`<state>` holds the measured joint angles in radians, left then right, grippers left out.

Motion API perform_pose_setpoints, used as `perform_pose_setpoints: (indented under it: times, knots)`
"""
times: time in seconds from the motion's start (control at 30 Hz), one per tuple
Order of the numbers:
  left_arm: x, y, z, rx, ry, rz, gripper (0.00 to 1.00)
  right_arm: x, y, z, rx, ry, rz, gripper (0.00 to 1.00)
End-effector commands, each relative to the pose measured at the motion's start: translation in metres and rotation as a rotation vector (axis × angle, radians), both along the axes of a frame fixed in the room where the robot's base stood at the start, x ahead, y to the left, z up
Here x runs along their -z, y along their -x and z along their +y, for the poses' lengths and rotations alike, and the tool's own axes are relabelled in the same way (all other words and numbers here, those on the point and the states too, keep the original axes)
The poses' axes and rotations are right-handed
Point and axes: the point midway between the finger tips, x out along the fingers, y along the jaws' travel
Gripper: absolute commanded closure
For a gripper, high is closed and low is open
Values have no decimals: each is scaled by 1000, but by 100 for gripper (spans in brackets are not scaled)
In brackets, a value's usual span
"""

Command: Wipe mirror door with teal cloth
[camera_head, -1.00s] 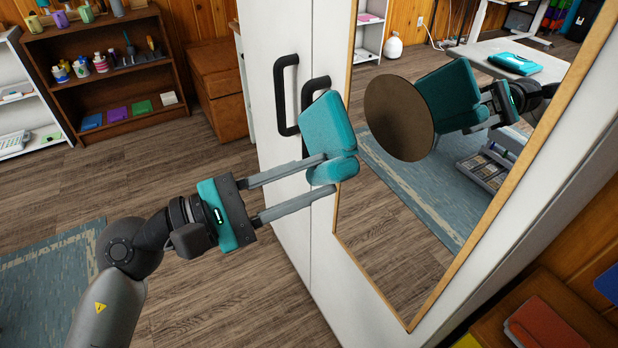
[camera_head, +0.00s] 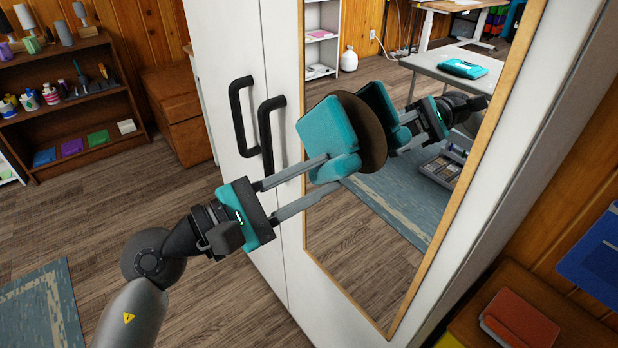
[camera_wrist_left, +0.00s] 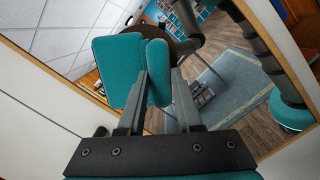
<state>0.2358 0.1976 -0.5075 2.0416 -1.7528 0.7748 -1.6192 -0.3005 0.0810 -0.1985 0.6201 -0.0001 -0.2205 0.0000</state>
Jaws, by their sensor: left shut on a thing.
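The folded teal cloth (camera_head: 325,124) is held between the fingers of my left gripper (camera_head: 332,172), in front of the mirror door (camera_head: 352,246). It covers the left part of a round dark brown patch (camera_head: 372,133) on the mirror. The reflected cloth and gripper show to the right, with a gap between cloth and reflection, so the cloth seems a little off the glass. In the left wrist view the cloth (camera_wrist_left: 117,70) sits at the fingertips of the left gripper (camera_wrist_left: 158,85), with the brown patch (camera_wrist_left: 186,45) partly behind it. My right gripper is not in view.
The mirror has a wooden frame (camera_head: 455,190) on a white cabinet. Two black handles (camera_head: 240,115) stick out left of the mirror. A low brown cabinet with a red book (camera_head: 520,328) stands at lower right. A brown shelf (camera_head: 75,130) is far left; the floor between is open.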

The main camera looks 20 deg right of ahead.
Motion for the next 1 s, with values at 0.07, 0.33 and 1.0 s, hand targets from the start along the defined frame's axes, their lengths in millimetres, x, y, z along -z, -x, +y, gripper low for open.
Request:
perform_pose_setpoints:
  times: [0.07,0.33,1.0]
  knots:
    - [0,0,0,0,1,0,100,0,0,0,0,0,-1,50]
    - [0,0,0,0,1,0,100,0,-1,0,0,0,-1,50]
    - [-1,-6,-16,0,1,0,100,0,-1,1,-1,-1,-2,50]
